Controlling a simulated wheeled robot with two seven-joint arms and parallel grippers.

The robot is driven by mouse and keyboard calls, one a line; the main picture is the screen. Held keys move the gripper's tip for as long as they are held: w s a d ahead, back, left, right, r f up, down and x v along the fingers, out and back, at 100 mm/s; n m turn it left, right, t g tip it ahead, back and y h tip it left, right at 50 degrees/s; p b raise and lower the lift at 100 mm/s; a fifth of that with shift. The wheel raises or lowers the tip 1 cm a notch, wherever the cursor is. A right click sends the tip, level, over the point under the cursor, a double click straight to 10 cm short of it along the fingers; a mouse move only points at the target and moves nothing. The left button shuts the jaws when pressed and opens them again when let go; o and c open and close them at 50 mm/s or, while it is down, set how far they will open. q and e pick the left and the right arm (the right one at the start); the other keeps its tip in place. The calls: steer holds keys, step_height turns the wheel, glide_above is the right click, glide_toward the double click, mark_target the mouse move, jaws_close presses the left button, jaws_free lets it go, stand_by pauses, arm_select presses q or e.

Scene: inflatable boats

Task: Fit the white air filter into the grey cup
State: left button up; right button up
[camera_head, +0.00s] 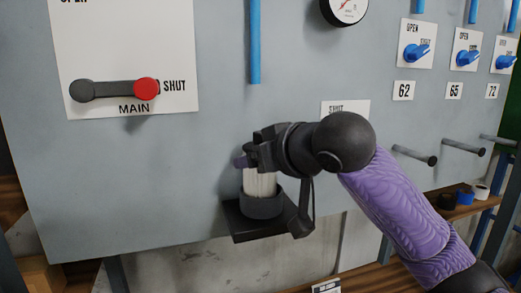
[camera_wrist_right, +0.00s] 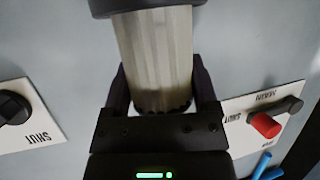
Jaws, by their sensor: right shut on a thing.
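The white air filter (camera_head: 261,181) is a pleated cylinder, upright at the dark grey cup (camera_head: 262,207) in the head view. Its lower end is hidden behind the cup's rim and looks to be inside the cup; how deep I cannot tell. My right gripper (camera_head: 258,158) is shut on the filter's upper part, above the cup. In the right wrist view the filter (camera_wrist_right: 158,58) stands between the two dark fingers of my right gripper (camera_wrist_right: 160,88), and the dark rim of the cup (camera_wrist_right: 150,10) crosses its far end. My left gripper is not in view.
The cup sits on a black bracket (camera_head: 243,228) on the grey panel (camera_head: 200,170). A red-ended MAIN lever (camera_head: 146,88) is at upper left, and blue valve handles (camera_head: 417,51) are at upper right. Pegs (camera_head: 415,155) stick out right of my arm.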

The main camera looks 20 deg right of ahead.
steer(key=shift+s+d+f, duration=0.1)
steer(key=shift+s+f, duration=0.05)
steer(key=shift+f, duration=0.2)
steer(key=shift+f, duration=0.35)
steer(key=o, duration=1.2)
steer(key=shift+c, duration=0.2)
steer(key=shift+r, duration=0.3)
steer(key=b+v, duration=0.4)
steer(key=v, duration=0.8)
